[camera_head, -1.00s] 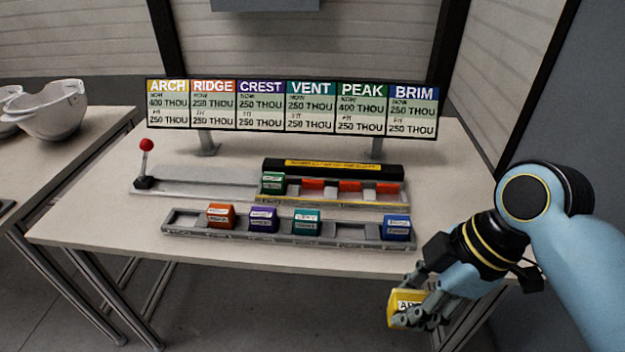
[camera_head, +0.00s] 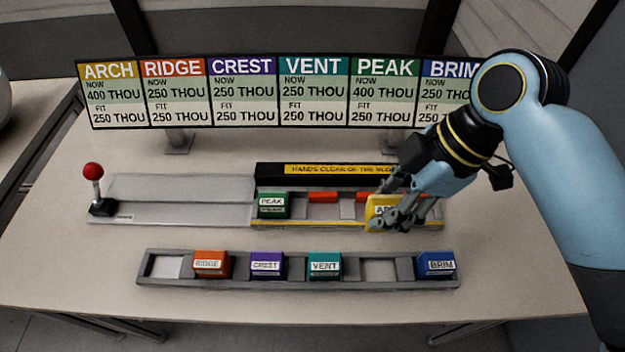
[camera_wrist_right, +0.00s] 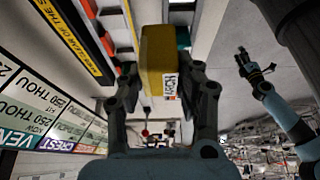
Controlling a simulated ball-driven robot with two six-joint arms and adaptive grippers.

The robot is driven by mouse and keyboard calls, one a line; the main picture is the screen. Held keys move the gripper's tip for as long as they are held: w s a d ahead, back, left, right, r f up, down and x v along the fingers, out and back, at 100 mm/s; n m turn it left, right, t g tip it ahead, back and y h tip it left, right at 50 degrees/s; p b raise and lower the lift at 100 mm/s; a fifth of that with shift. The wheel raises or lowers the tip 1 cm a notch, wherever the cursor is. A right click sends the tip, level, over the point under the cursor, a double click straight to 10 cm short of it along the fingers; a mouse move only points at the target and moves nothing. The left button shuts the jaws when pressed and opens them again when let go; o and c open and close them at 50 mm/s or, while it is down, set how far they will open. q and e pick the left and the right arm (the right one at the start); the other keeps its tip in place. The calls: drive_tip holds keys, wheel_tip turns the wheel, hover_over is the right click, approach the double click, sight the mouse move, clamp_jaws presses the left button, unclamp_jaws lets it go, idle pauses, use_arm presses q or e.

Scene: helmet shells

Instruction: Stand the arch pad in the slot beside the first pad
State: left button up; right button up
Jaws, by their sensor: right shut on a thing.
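The yellow arch pad (camera_head: 376,210) is held at the right part of the back fixture (camera_head: 349,222). My right gripper (camera_head: 390,216) is shut on it; the wrist view shows the pad (camera_wrist_right: 160,62) between the two fingers (camera_wrist_right: 160,95). Whether the pad touches the fixture I cannot tell. The green peak pad (camera_head: 273,205) stands in the fixture's leftmost slot. The slot beside it, with a red piece (camera_head: 322,197) at its back, looks empty. The arch pad and fingers hide the slots farther right. My left gripper (camera_wrist_right: 254,68) shows small in the wrist view, its jaw state unclear.
A front rack (camera_head: 300,282) holds ridge (camera_head: 211,264), crest (camera_head: 267,265), vent (camera_head: 325,265) and brim (camera_head: 436,264) pads, with two empty places. A red-knobbed lever (camera_head: 93,172) stands left. A black warning bar (camera_head: 270,169) and the sign board (camera_head: 245,95) stand behind the fixture.

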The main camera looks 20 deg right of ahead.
drive_tip(key=shift+w+a+f, duration=0.1)
drive_tip(key=shift+w, duration=0.3)
drive_tip(key=w+a+f, duration=0.2)
drive_tip(key=w, duration=0.1)
drive_tip(key=w+a+f, duration=0.2)
drive_tip(key=w, duration=0.1)
drive_tip(key=w+a+f, duration=0.2)
drive_tip(key=w+f, duration=0.1)
drive_tip(key=shift+w, duration=0.2)
wheel_tip(320, 180, down, 3)
drive_tip(key=shift+d+f, duration=0.1)
drive_tip(key=shift+f, duration=0.4)
drive_tip(key=o, duration=1)
drive_tip(key=shift+s, duration=0.15)
drive_tip(key=shift+c, duration=0.2)
drive_tip(key=shift+o, duration=0.9)
drive_tip(key=shift+f, duration=0.1)
use_arm(q)
drive_tip(key=shift+s, duration=0.7)
